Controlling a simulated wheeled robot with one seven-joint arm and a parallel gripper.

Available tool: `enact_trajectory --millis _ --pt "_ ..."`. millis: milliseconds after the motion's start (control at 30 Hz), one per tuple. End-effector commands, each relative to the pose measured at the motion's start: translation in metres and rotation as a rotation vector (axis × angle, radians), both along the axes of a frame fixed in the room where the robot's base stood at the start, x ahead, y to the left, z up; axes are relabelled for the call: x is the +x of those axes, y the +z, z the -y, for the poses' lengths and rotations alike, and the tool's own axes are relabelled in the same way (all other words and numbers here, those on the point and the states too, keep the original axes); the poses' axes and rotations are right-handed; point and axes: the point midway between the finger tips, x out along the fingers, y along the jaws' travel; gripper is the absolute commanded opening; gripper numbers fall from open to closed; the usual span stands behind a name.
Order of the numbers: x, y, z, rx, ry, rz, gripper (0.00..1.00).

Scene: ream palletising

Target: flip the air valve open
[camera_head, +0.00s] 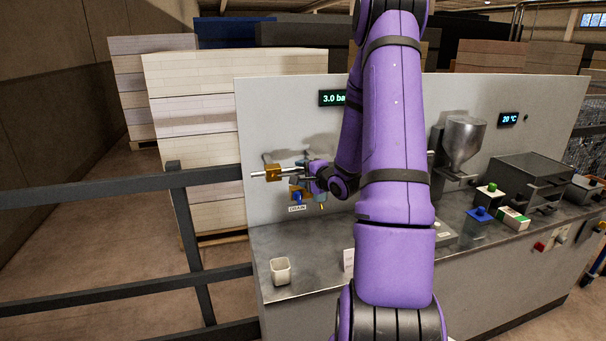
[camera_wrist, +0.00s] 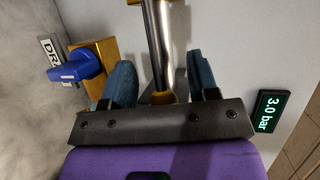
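The air line is a silver pipe with a brass valve block (camera_head: 272,173) on the panel's left side. In the wrist view a silver pipe (camera_wrist: 158,40) runs between my two teal fingers, with clear gaps on both sides. A small brass-coloured part shows at its near end; I cannot tell whether it belongs to the valve's lever. My gripper (camera_wrist: 161,78) is open and holds nothing. In the head view my gripper (camera_head: 311,187) is close to the panel, right of the brass block and partly hidden by my arm. The valve's lever position is not clear.
A blue drain handle (camera_wrist: 76,66) on a brass body sits beside my left finger; its label reads DRAIN. A pressure display (camera_wrist: 268,111) reads 3.0 bar. A white cup (camera_head: 280,271) stands on the metal counter (camera_head: 318,241). A dark railing (camera_head: 190,250) stands at left.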

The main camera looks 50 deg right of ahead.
Motion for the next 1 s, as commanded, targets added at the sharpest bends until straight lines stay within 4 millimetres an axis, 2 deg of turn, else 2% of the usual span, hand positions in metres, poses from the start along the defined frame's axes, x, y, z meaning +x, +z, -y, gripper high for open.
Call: enact_trajectory --millis 233,367,800,1000 --pt "0.000 0.000 0.000 0.000 0.000 0.000 0.54" --pt "-0.008 0.002 0.000 -0.001 -0.001 0.000 0.54" --pt "-0.081 0.017 -0.010 -0.001 -0.003 0.001 0.54" --pt "-0.101 0.020 -0.013 0.000 0.000 0.000 0.54"
